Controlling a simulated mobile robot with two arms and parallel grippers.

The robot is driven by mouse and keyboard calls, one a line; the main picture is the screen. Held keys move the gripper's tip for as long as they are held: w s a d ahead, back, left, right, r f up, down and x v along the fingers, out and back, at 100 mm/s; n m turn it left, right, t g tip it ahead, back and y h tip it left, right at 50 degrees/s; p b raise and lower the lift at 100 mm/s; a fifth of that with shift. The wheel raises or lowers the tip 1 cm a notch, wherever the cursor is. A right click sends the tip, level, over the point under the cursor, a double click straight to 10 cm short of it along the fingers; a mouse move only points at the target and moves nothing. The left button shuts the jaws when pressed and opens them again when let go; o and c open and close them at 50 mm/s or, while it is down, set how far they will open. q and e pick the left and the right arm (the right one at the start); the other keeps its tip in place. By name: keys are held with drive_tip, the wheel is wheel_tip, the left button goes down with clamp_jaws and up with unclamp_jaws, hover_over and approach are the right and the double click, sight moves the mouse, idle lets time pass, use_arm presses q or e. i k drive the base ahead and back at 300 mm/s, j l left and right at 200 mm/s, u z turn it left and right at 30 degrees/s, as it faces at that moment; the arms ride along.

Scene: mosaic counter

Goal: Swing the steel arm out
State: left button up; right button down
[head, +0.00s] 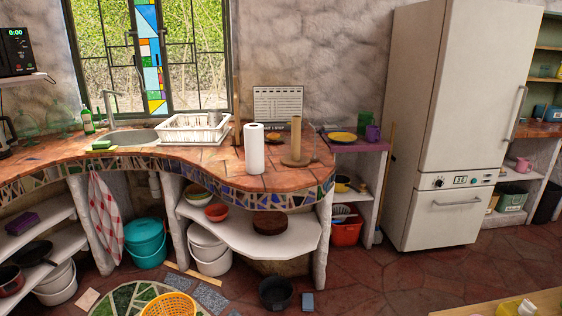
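A wooden paper towel holder (296,140) stands upright on the tiled counter, right of centre. Its round base carries a bare wooden post, and a thin steel-looking rod (314,146) rises close to the right of the post. The rod is too small to tell its exact angle. A white paper roll (254,150) stands upright on the counter to the left of the holder, apart from it. Neither of my grippers shows in the head view.
The terracotta counter (215,165) has a curved mosaic edge. A sink (131,138) with a steel tap (108,105) and a white dish rack (194,128) lie left. A fridge (455,120) stands right. A black pot (275,293) and yellow basket (168,304) are on the floor.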

sight(321, 131)
drive_tip(key=i+u, duration=0.2)
drive_tip(key=i, duration=0.3)
drive_tip(key=i+l+u, duration=0.2)
drive_tip(key=i, duration=0.3)
drive_tip(key=i+l+u, duration=0.2)
drive_tip(key=i, duration=0.25)
